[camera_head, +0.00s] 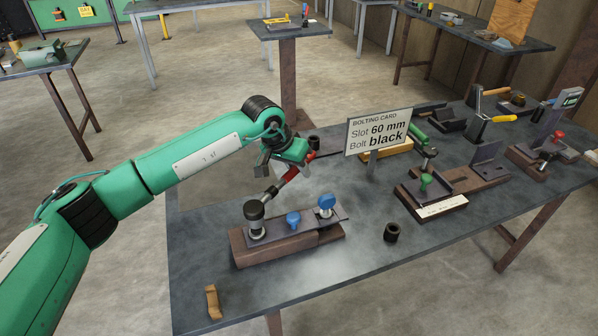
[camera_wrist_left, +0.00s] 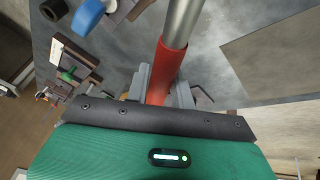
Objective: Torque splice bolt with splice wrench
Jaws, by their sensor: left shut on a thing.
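My left gripper (camera_head: 287,168) is shut on the red handle of the splice wrench (camera_head: 291,174). In the left wrist view, the wrench's red grip (camera_wrist_left: 167,68) runs between the grey fingers (camera_wrist_left: 160,90), with a metal shaft beyond it. In the head view the wrench slants down left toward a black-topped bolt (camera_head: 254,210); I cannot tell whether they touch. This bolt stands on a steel plate on a brown block (camera_head: 290,249), with a small blue knob (camera_head: 293,220) and a larger blue-topped bolt (camera_head: 326,205). My right gripper is not in view.
A card (camera_head: 378,131) reads "Slot 60 mm, Bolt black". A second fixture with a green knob (camera_head: 426,183) stands to the right. A black ring (camera_head: 391,232) and a tan bracket (camera_head: 213,302) lie on the table. The front of the tabletop is mostly clear.

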